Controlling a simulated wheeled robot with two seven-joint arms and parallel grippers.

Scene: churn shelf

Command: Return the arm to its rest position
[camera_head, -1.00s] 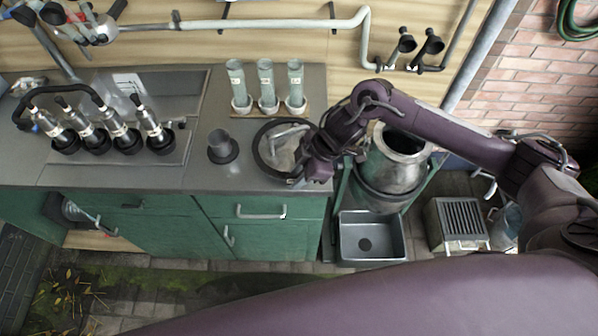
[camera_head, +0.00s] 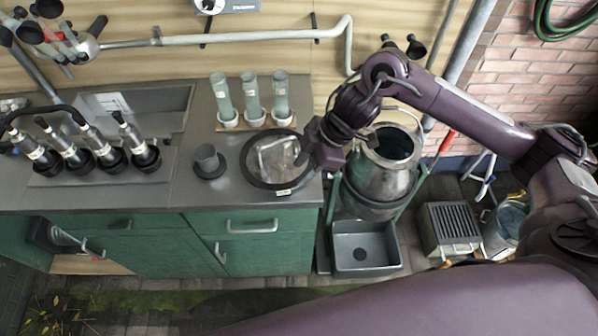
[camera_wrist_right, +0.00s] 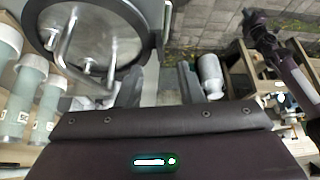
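My right arm reaches in from the right in the head view. Its gripper (camera_head: 308,152) hangs over the right edge of a round metal lid with a black rim (camera_head: 249,170) on the counter. In the right wrist view the fingers (camera_wrist_right: 160,85) stand apart with nothing between them. The lid with its bar handle (camera_wrist_right: 100,60) shows there at the upper left, close to one finger. I cannot tell whether finger and rim touch. My left gripper does not show in the head view.
The metal churn (camera_head: 385,180) stands right of the counter (camera_head: 215,195), beneath my right forearm. A grey basin (camera_head: 365,250) sits below it. Three tubes (camera_head: 252,95) stand behind the lid, a dark cup (camera_head: 208,160) to its left. Several milking cups (camera_head: 135,140) stand further left.

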